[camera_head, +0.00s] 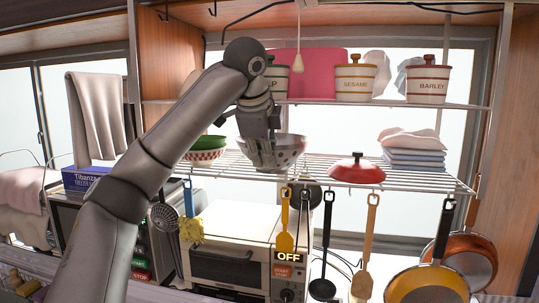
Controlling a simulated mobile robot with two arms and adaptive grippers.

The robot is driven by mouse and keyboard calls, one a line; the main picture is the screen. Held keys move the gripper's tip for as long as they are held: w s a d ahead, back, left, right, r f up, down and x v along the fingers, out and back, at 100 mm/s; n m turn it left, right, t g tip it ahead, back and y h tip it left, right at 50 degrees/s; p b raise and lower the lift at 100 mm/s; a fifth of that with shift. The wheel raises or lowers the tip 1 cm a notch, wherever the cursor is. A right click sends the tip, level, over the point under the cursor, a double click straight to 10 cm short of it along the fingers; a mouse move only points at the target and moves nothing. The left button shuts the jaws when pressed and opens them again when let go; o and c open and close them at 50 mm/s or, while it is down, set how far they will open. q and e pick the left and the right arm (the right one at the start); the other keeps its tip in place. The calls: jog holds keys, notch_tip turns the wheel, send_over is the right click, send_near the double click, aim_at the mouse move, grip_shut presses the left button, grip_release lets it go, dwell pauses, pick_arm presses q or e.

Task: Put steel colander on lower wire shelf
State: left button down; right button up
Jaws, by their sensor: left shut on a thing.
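The steel colander (289,150) is a shiny metal bowl at the middle of the lower wire shelf (330,166). My left gripper (262,150) comes in from the left and is shut on the colander's near left rim. The colander is at the shelf's level, upright or nearly so; I cannot tell whether its base touches the wires. My gripper and wrist hide its left part. My right gripper is not in view.
Green and patterned bowls (207,147) stand left of the colander. A red lid (357,169) and folded cloths (413,148) lie to the right. Canisters (355,80) stand on the upper shelf. Utensils hang below the front edge, above a toaster oven (228,255).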

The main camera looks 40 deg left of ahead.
pick_arm(q)
jog(key=shift+w+a+r+p, duration=0.15)
jog(key=shift+w+a+p, duration=0.25)
jog(key=shift+w, duration=0.3)
jog(key=w+p, duration=0.1)
jog(key=w+a+p, duration=0.1)
jog(key=w+p, duration=0.1)
jog(key=shift+a+r, duration=0.25)
jog(key=shift+a, duration=0.15)
jog(key=shift+f, duration=0.75)
jog(key=shift+w+f, duration=0.1)
jog(key=shift+f, duration=0.3)
jog(key=shift+d, duration=0.1)
jog(key=c, duration=1.5)
grip_release()
